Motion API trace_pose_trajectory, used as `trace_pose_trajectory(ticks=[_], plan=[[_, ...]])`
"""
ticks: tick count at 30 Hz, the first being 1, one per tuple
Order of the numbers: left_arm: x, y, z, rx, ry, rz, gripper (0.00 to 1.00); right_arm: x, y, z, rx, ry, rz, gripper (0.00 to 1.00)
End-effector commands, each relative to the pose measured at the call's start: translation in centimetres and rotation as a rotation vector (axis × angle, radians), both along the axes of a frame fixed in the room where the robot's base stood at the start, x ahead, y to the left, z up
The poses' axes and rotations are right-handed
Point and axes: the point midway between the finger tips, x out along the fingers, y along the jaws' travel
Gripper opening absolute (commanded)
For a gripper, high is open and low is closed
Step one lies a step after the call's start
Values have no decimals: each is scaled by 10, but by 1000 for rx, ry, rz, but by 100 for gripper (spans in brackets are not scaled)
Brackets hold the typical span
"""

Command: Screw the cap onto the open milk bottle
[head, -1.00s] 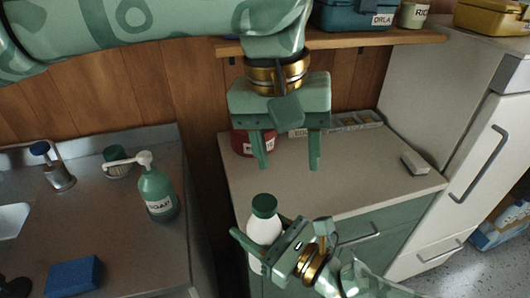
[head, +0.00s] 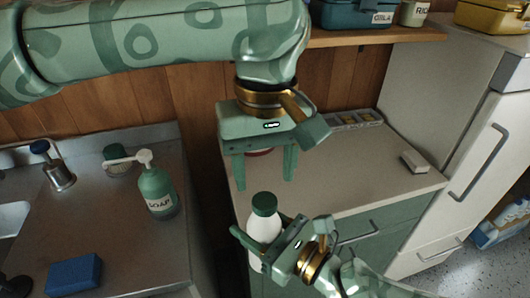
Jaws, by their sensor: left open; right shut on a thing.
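The white milk bottle (head: 263,228) stands upright in the lower middle of the head view. The green cap (head: 264,204) sits on its mouth; whether it is screwed tight I cannot tell. My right gripper (head: 246,243) is shut on the bottle's body, and its fingers and palm hide part of the lower bottle. My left gripper (head: 265,186) is above the bottle, fingers pointing down and apart, open and empty. Its fingertips are close above the cap, with the cap below the gap between them.
A dark red thing behind my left gripper is mostly hidden. The soap bottle (head: 157,191) and blue sponge (head: 74,273) are at left; the fridge (head: 455,140) at right.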

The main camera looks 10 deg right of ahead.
Motion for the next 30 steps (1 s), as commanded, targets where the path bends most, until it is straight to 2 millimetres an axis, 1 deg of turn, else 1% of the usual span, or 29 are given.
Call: trace_pose_trajectory(ticks=[1, 3, 9, 13, 22, 23, 24, 27, 30], plan=[[0, 0, -9, 0, 5, 0, 53, 0, 0, 1, 1, -2, 0, 0], [0, 0, -20, 0, 4, -1, 53, 0, 0, 1, 1, -2, 0, 0], [0, 1, -45, 0, 3, 1, 53, 0, 0, 1, 1, -2, 0, 0], [0, 1, -52, -1, 1, 0, 53, 0, 0, 1, 1, -2, 0, 0], [0, 1, -53, -1, -1, 1, 53, 0, 0, 1, 1, -2, 0, 0], [0, 1, -53, -1, -1, 1, 45, 0, 0, 1, 1, -2, 0, 0], [0, 1, -53, -1, -1, 1, 34, 0, 0, 1, 1, -2, 0, 0], [0, 1, -53, -1, 0, 1, 8, 0, 0, 1, 1, -2, 0, 0], [0, 1, -53, -1, 0, 1, 7, 0, 0, 1, 1, -2, 0, 0]])
